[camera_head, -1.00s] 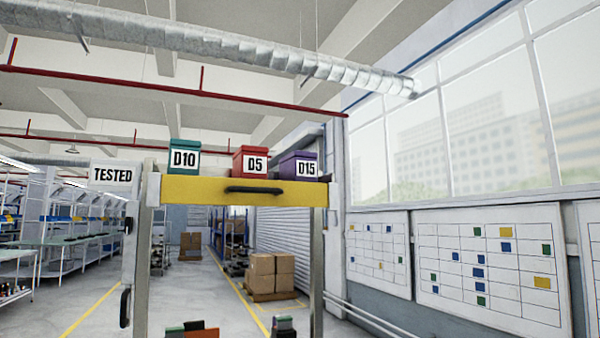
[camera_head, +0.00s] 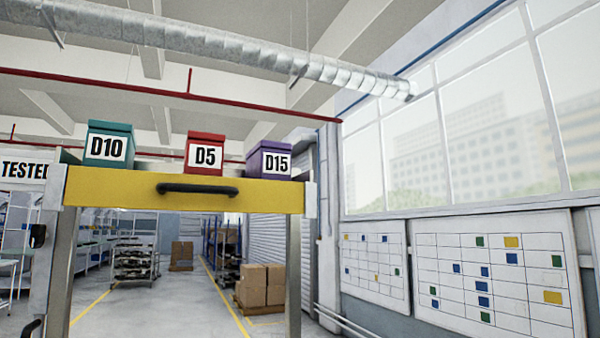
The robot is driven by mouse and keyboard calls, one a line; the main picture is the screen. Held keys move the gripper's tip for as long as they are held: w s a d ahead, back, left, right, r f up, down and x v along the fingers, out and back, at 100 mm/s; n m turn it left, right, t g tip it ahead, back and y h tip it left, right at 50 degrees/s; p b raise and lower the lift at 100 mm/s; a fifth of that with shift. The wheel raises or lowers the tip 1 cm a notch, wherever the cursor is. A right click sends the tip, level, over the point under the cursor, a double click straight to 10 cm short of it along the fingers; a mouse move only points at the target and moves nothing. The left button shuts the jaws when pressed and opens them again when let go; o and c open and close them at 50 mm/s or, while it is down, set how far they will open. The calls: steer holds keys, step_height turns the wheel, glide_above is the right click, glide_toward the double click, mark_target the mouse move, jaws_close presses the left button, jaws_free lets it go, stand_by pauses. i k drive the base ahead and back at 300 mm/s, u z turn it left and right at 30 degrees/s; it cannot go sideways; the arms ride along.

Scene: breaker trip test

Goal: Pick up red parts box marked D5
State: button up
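The red parts box marked D5 (camera_head: 206,138) stands upright on top of a yellow-fronted shelf (camera_head: 120,187), its white label facing me. It is the middle one of three boxes. A teal box marked D10 (camera_head: 109,128) stands to its left, and a purple box marked D15 (camera_head: 268,146) to its right, with gaps between them. The bottoms of the boxes are partly hidden behind the yellow front edge. My gripper is not in view.
The yellow front carries a black handle (camera_head: 197,189) and rests on metal posts. A TESTED sign (camera_head: 24,170) is at the left. Cardboard boxes (camera_head: 263,288) stand on the floor behind. White planning boards (camera_head: 498,270) line the right wall. Space above the boxes is clear.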

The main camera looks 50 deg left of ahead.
mark_target(204, 152)
steer(key=z, duration=0.3)
steer(key=k, duration=2.85)
steer(key=u, duration=1.15)
steer(key=i, duration=1.1)
steer(key=z, duration=0.05)
